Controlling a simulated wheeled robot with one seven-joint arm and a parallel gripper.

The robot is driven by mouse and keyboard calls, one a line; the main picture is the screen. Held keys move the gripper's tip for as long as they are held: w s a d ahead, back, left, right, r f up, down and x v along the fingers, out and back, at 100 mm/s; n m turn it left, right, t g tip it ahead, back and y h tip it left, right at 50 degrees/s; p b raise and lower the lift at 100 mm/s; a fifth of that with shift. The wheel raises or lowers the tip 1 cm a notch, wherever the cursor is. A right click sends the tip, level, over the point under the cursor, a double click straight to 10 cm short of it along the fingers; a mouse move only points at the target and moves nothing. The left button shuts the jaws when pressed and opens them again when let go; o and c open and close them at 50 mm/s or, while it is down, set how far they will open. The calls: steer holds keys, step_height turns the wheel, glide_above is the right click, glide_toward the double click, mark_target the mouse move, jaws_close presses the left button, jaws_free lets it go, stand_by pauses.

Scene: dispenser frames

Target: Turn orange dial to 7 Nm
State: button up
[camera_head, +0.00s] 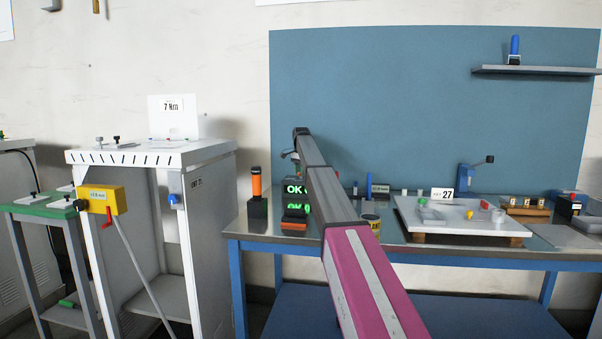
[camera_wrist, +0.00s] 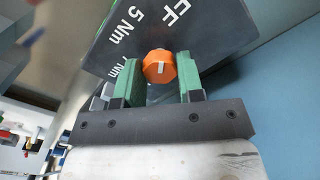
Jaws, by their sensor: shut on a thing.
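The orange dial (camera_wrist: 159,65) sits on a dark panel (camera_wrist: 222,32) in the wrist view. White lettering on the panel reads "5 Nm", with "7 Nm" below it partly hidden by a finger, and a partly cut "EF". The dial has a short white mark on its face; I cannot tell which label it points at. My gripper (camera_wrist: 161,78) has green-padded fingers on both sides of the dial and is shut on it. In the head view my arm reaches over the bench, and the dial cannot be made out.
A blue-framed bench (camera_head: 400,257) carries green "OK" displays (camera_head: 295,188), an orange-handled tool (camera_head: 256,182) and a white tray (camera_head: 460,228). A white cabinet (camera_head: 205,195) on the left bears a "7 Nm" sign (camera_head: 172,106). A blue board (camera_head: 400,100) stands behind the bench.

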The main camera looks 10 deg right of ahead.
steer(key=n, duration=1)
steer(key=shift+n, duration=0.4)
steer(key=n, duration=1.1)
steer(key=shift+n, duration=0.3)
steer(key=o, duration=0.9)
step_height(320, 180, up, 11)
steer(key=shift+f, duration=0.1)
